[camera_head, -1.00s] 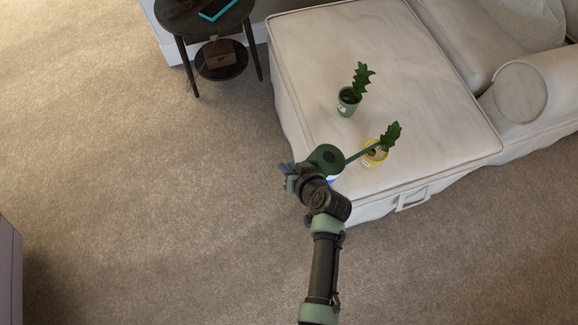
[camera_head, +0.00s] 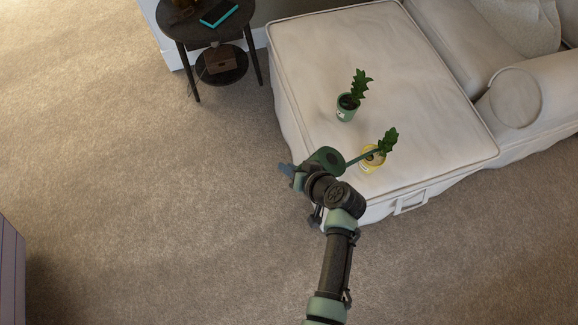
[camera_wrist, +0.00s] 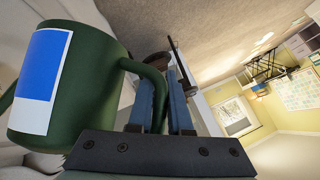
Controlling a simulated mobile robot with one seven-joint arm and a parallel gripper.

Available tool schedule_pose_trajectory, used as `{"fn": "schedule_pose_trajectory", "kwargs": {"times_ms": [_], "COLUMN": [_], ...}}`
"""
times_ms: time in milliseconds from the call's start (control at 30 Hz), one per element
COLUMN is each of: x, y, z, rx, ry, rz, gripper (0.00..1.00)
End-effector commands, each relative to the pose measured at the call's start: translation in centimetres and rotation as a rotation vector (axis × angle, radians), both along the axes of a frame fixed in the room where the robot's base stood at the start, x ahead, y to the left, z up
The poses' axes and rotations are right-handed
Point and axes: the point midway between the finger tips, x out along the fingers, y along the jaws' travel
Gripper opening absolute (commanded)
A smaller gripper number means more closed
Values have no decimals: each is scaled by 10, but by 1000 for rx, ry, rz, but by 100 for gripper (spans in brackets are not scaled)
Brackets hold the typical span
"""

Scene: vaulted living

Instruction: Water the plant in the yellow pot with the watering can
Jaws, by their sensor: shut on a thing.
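The green watering can (camera_head: 325,158) is held at the near left edge of the white couch seat, its long spout reaching right to the yellow pot (camera_head: 373,158). The spout tip is over or beside the pot's rim; I cannot tell whether water flows. A leafy plant (camera_head: 387,143) rises from the yellow pot, which stands upright. My gripper (camera_wrist: 167,98) is shut on the can's handle (camera_wrist: 156,84). In the wrist view the can's body (camera_wrist: 95,85) fills the left side, with a blue and white label. In the head view my wrist partly hides the can.
A green pot with a plant (camera_head: 347,107) stands behind the yellow pot on the couch seat (camera_head: 310,50). A dark round side table (camera_head: 208,22) stands at the upper left. Carpet (camera_head: 150,200) is clear on the left.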

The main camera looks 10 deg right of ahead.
Motion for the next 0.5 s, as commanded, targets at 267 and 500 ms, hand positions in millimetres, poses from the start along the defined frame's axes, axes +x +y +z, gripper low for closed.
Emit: {"fn": "schedule_pose_trajectory", "kwargs": {"times_ms": [267, 500], "x": [2, 2], "y": [-2, -4], "z": [13, 21], "rx": [33, 66], "ry": [-2, 3], "rz": [0, -1], "gripper": [0, 0]}}
